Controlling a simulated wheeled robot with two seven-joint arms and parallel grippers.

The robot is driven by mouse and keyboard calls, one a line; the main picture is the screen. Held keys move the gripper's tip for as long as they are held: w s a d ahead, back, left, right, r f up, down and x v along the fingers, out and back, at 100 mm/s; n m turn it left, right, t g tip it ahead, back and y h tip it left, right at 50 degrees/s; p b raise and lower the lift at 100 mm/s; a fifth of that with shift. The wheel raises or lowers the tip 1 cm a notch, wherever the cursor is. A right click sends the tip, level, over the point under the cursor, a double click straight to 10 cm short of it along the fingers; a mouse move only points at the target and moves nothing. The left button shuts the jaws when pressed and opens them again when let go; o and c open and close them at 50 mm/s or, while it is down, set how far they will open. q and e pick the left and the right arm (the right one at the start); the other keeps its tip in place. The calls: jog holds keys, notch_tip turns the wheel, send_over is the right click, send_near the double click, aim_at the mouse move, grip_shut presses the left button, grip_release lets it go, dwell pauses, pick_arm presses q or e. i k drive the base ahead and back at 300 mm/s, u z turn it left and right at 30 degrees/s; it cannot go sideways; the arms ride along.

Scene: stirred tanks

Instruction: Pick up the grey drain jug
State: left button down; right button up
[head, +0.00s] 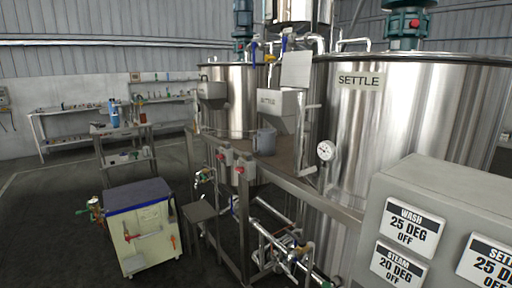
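A grey jug (265,141) stands upright on the brown platform (293,163) between the steel tanks, just below the left part of a grey hopper-shaped box (281,108) marked SETTLE. Its handle seems to be on its left side, but it is small in the view. Neither of my grippers is in the head view, and nothing is seen touching the jug.
A large steel tank (420,120) labelled SETTLE stands at the right, a smaller tank (228,105) behind. A grey control cabinet (440,180) fills the lower right. Pipes run under the platform. A cream cart (140,235) stands at the lower left, with open floor (50,220) beside it.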

aim_at(267, 137)
jog(key=u, duration=1.2)
jog(key=i, duration=2)
jog(key=z, duration=3.05)
jog(key=i, duration=0.25)
jog(key=z, duration=0.05)
